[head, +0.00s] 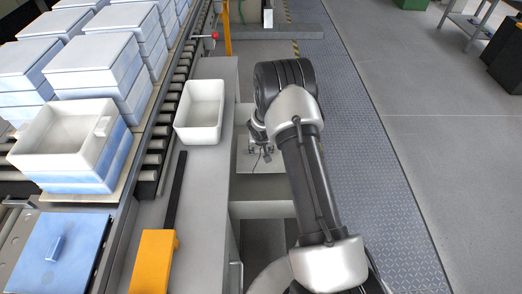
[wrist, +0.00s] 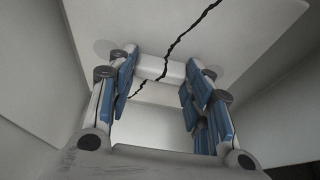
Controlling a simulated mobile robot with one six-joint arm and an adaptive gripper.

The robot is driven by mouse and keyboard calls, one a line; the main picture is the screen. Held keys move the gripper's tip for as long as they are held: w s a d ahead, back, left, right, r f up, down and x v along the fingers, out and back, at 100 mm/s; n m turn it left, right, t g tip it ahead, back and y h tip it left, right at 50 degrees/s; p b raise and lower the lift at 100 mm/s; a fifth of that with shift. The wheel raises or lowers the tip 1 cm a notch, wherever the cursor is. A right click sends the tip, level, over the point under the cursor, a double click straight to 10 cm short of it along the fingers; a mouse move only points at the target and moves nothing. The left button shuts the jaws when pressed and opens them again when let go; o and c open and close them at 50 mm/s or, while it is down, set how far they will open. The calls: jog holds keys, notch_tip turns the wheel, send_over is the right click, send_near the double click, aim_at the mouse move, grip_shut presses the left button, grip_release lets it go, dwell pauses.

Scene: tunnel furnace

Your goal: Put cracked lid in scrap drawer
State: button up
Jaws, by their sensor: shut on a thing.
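The cracked lid (head: 247,166) is a pale square plate with a dark jagged crack. In the head view it lies within the outline of an open grey drawer (head: 262,210) at the counter's right side. The wrist view shows the lid (wrist: 245,25) close up, with grey walls around it. My gripper (head: 260,150) is low over the drawer, shut on the lid's white handle (wrist: 158,68). The fingers (wrist: 160,95) stand on both sides of the handle. Whether the lid touches the drawer floor cannot be told. My arm hides the drawer's right part.
A white open bin (head: 200,112) stands on the counter (head: 212,190), with a black bar (head: 175,190) and an orange block (head: 155,262) nearer. Left are rollers, stacked blue-white boxes, an open box (head: 70,140) and a blue lid (head: 58,250).

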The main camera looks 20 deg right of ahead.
jog(key=shift+w+r, duration=0.1)
jog(key=shift+f+b, duration=0.3)
jog(key=shift+f, duration=0.05)
jog(key=shift+f+b, duration=0.3)
jog(key=shift+b, duration=0.15)
jog(key=o, duration=1.5)
jog(key=shift+c, duration=0.2)
jog(key=shift+r, duration=0.1)
